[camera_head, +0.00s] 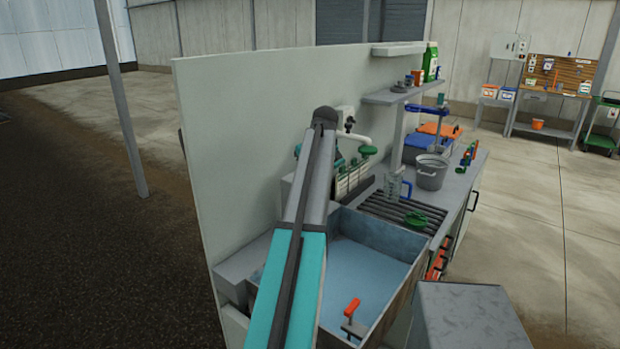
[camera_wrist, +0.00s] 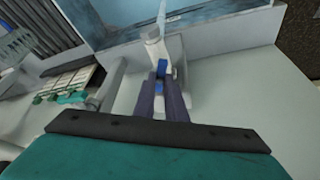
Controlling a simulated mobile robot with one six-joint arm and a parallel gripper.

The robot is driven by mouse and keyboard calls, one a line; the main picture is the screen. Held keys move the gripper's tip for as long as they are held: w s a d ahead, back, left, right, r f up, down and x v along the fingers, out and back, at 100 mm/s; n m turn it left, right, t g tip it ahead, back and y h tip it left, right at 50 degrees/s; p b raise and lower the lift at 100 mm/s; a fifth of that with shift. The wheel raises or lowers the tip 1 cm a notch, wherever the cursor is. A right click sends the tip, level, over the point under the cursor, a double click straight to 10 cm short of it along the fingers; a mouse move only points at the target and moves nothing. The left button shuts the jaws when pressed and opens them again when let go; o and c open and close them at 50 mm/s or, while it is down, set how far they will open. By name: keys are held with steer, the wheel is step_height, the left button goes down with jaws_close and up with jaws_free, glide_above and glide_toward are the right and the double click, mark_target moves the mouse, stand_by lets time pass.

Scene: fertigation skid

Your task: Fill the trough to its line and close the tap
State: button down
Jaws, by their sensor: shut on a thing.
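The trough (camera_head: 385,232) is a grey metal basin holding pale blue water (camera_head: 365,270). In the wrist view the trough (camera_wrist: 105,12) shows at the top, beyond the tap. The tap (camera_wrist: 153,42) is a pale body with a blue handle (camera_wrist: 161,70). My gripper (camera_wrist: 162,82) is shut on the blue handle, its dark fingers on either side. A pale streak at the spout may be running water; I cannot tell for sure. My arm hides the tap and gripper in the head view. I cannot make out the fill line.
An orange-handled lever (camera_head: 352,307) stands at the trough's near end. A slatted rack (camera_head: 400,212) with a green item, a clear jug (camera_head: 392,186) and a grey bucket (camera_head: 431,172) lie beyond. A tall pale panel (camera_head: 235,150) stands behind the trough, left of my arm.

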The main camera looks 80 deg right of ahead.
steer(key=shift+s+a+f, duration=0.1)
steer(key=shift+s+a, duration=0.05)
steer(key=shift+s, duration=0.2)
steer(key=c, duration=1.8)
jaws_free()
steer(key=shift+s, duration=0.1)
steer(key=shift+w, duration=0.2)
steer(key=shift+r, duration=0.3)
steer(key=shift+a+r, duration=0.1)
steer(key=shift+r, duration=0.4)
steer(key=b+v, duration=0.3)
steer(key=v, duration=0.9)
steer(key=shift+s, duration=0.15)
steer(key=shift+o, duration=0.6)
steer(key=shift+r, duration=0.15)
